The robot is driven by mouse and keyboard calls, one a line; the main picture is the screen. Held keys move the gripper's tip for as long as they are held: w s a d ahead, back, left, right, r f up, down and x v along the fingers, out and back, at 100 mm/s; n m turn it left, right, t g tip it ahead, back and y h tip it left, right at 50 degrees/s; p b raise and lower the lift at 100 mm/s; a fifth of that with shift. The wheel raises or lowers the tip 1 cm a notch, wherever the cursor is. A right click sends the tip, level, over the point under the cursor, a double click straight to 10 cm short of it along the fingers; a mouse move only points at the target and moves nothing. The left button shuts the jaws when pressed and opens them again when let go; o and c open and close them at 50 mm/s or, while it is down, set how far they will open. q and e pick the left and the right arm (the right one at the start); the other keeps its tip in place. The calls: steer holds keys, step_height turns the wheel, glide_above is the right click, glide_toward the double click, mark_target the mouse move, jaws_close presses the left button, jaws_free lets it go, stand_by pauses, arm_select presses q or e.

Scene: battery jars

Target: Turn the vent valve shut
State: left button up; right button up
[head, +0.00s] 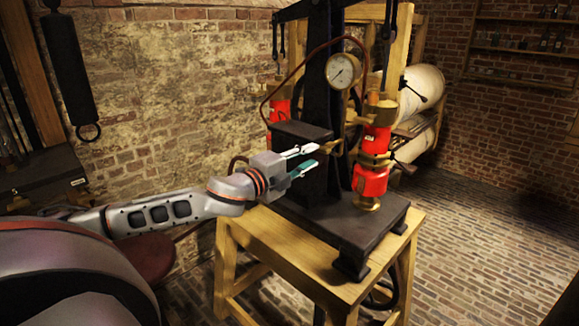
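A dark iron press-like apparatus (323,110) stands on a wooden table and carries a round gauge (343,71) with a white dial. A small brass fitting (336,147) sticks out at mid-height, left of the right-hand red cylinder (371,180). It may be the vent valve, but its handle and setting are too small to tell. My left gripper (317,155) reaches in from the left with its two fingers apart and nothing visible between them. Its tips are close to the brass fitting; I cannot tell whether they touch. My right gripper is not in view.
The wooden table (272,245) has the iron base (350,222) on it. A second red cylinder (281,108) stands behind, and a dark red hose loops to the gauge. Pale rolls (423,82) lie on a rack behind. Brick floor (480,250) is clear at the right.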

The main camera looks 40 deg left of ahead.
arm_select(q)
steer(key=s, duration=0.7)
steer(key=shift+a, duration=0.25)
steer(key=shift+s, duration=0.1)
stand_by(0.7)
